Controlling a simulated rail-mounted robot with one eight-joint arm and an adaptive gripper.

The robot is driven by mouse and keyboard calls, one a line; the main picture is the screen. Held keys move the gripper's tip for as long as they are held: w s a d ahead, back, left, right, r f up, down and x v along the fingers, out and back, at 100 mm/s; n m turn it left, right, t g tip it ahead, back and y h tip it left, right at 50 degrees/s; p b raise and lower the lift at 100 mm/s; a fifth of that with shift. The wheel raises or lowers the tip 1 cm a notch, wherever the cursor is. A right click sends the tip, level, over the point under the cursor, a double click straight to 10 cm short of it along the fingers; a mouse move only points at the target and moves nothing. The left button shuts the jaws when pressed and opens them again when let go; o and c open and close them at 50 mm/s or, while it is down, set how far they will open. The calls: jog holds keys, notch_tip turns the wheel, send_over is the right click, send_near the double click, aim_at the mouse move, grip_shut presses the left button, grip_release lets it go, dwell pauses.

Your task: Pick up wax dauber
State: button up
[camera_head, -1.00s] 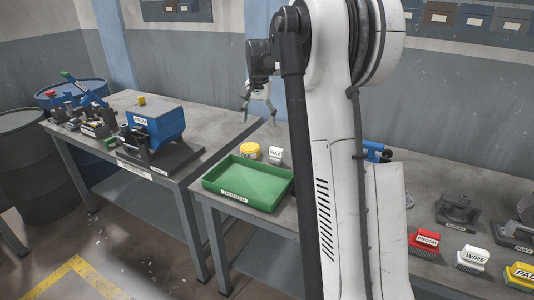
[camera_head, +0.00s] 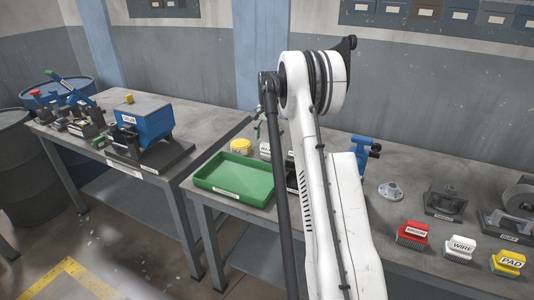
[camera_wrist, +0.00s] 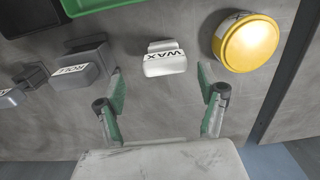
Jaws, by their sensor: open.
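The wax dauber (camera_wrist: 164,62) is a white block labelled WAX, lying on the grey table in the wrist view. In the head view it shows as a small white piece (camera_head: 265,149) beside my arm, partly hidden. My gripper (camera_wrist: 162,88) is open, with its green fingers on either side of the space in front of the dauber. The dauber sits just beyond the fingertips and between their lines, and nothing is held. In the head view my gripper is mostly hidden behind my arm.
A yellow round tin (camera_wrist: 250,43) stands right of the dauber, near the table edge. A grey ROLL-labelled block (camera_wrist: 82,66) stands to its left. The green tray (camera_head: 235,176) lies in front. Red (camera_head: 413,234), white WIRE (camera_head: 460,248) and yellow PAD (camera_head: 508,263) brushes stand at the right.

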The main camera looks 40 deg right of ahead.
aim_at(267, 151)
jog(key=shift+w+a+f, duration=0.1)
jog(key=shift+w+f, duration=0.05)
jog(key=shift+f, duration=1.6)
jog(key=shift+w+a+f, duration=0.1)
jog(key=shift+w+f, duration=0.05)
jog(key=shift+f, duration=1.55)
jog(key=c, duration=1.3)
